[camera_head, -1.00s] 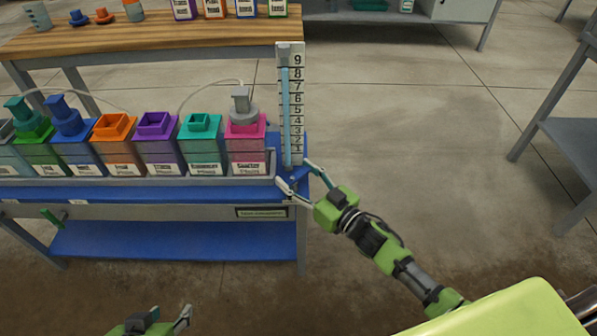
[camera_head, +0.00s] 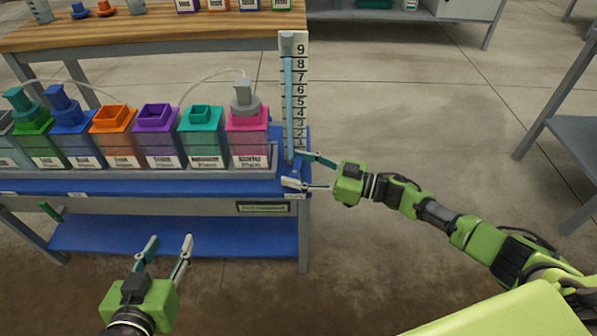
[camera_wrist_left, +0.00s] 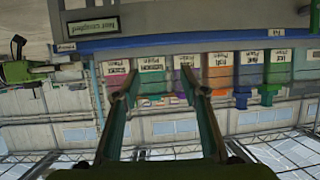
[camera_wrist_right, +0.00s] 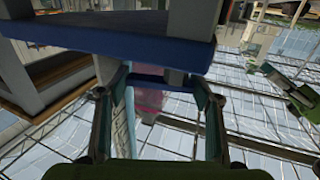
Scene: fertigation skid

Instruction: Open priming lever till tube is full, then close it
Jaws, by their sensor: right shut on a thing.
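The upright tube (camera_head: 288,105) stands beside a numbered white scale (camera_head: 299,95) at the right end of the blue bench. Light blue shows along nearly its whole length, up to the grey cap; I cannot tell exactly where the liquid level is. My right gripper (camera_head: 294,168) is at the tube's foot, coming in from the right. It is shut on the blue priming lever, whose bar shows between the fingers in the right wrist view (camera_wrist_right: 158,82). The lever is mostly hidden in the head view. My left gripper (camera_head: 170,243) is open and empty, low in front of the bench.
A row of coloured containers (camera_head: 205,135) stands in a clear tray left of the tube. A small green handle (camera_head: 51,211) sits at the bench's front left. A wooden table (camera_head: 130,33) stands behind. The floor to the right is clear up to a grey rack (camera_head: 560,150).

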